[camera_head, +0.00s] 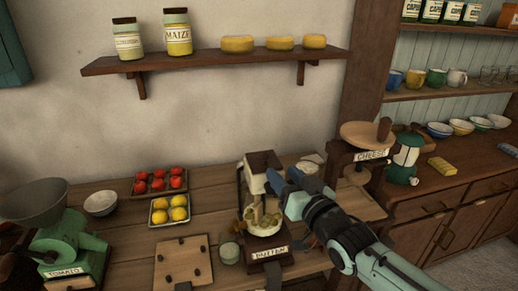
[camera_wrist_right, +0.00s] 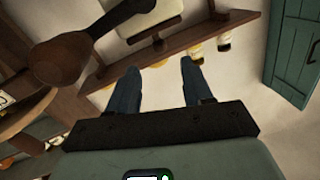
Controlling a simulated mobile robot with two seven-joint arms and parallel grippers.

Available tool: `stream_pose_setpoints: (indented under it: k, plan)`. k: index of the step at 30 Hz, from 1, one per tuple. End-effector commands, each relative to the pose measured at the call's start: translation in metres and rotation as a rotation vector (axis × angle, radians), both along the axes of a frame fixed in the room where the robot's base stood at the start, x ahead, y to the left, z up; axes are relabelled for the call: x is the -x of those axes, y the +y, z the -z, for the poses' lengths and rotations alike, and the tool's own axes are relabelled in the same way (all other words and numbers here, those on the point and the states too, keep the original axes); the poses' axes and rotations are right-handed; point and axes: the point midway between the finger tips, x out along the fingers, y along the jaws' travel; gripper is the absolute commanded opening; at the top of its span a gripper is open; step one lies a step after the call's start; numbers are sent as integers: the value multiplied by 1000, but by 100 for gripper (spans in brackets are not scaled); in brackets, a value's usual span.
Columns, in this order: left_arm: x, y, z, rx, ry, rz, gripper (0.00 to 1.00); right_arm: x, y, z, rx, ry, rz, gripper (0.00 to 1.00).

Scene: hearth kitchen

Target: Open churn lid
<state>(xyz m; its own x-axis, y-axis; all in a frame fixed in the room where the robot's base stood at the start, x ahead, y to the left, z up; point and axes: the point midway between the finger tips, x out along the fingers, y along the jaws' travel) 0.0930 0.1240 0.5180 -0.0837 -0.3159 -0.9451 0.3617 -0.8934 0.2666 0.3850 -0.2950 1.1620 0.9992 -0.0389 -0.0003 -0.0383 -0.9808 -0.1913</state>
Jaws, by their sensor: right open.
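The butter churn (camera_head: 244,200) stands on the wooden counter, with a wooden frame and a label at its foot that seems to read BUTTER. Its boxy top (camera_head: 262,164) has a brown upper face and a cream front; I cannot tell whether this is the lid or how far it is open. My right gripper (camera_head: 276,182) is open at the right of the churn's top, partly covering the churn. In the right wrist view its two fingers (camera_wrist_right: 157,80) are apart with nothing between them.
A cheese press (camera_head: 370,134) stands just right of my right arm. A wall shelf (camera_head: 210,62) hangs above. A brown knob (camera_wrist_right: 60,60) is near the wrist camera.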

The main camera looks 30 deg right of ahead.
Motion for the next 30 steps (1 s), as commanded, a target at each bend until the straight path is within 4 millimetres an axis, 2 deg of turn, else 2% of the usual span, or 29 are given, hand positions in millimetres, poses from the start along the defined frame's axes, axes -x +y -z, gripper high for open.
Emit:
stream_pose_setpoints:
  k: [9,15,21,30]
  plan:
    - [3,0,-7,2,12,3,68,-68,-4,1,-4,2,2,50]
    - [5,0,-13,4,21,4,68,-101,-5,0,-3,1,0,50]
    - [6,0,-15,3,25,5,68,-115,-5,0,-2,0,1,50]
    - [6,0,-15,4,26,5,68,-117,-5,1,-1,1,1,50]
